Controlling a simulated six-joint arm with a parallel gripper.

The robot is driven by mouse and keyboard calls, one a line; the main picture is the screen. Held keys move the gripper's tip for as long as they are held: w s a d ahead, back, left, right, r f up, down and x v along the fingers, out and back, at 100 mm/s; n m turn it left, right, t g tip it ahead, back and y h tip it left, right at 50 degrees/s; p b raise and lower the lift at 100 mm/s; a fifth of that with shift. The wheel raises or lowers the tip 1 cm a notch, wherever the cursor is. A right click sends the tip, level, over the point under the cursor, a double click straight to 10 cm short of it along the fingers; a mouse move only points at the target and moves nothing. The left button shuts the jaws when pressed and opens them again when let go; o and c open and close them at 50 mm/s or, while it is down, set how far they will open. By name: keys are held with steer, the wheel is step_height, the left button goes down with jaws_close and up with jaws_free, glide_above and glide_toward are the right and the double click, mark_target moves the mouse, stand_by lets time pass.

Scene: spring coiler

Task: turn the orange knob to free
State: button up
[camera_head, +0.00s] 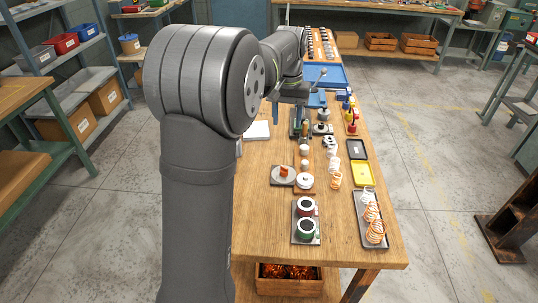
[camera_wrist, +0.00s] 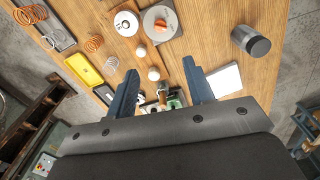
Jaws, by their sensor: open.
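The orange knob (camera_head: 285,171) sits on a round grey disc (camera_head: 276,181) on the wooden bench, left of a white round dial. In the wrist view the orange knob (camera_wrist: 160,25) shows near the top, above and between my fingers. Its exact setting is too small to read. My gripper (camera_wrist: 163,66) is open and empty, its two blue-grey fingers spread wide. In the head view my arm reaches toward the far part of the bench, beyond the knob. The gripper is apart from the knob.
The white dial (camera_head: 305,181) is right beside the knob's disc. A tray with two spools (camera_head: 293,237) is nearer. A tray of coiled springs (camera_head: 363,233) is at right.

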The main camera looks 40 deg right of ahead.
steer(key=f+m, duration=0.1)
steer(key=m, duration=0.9)
glide_toward(284, 167)
steer(key=shift+g, duration=0.3)
step_height(284, 167, down, 10)
steer(key=shift+r, duration=0.15)
steer(key=c, duration=0.9)
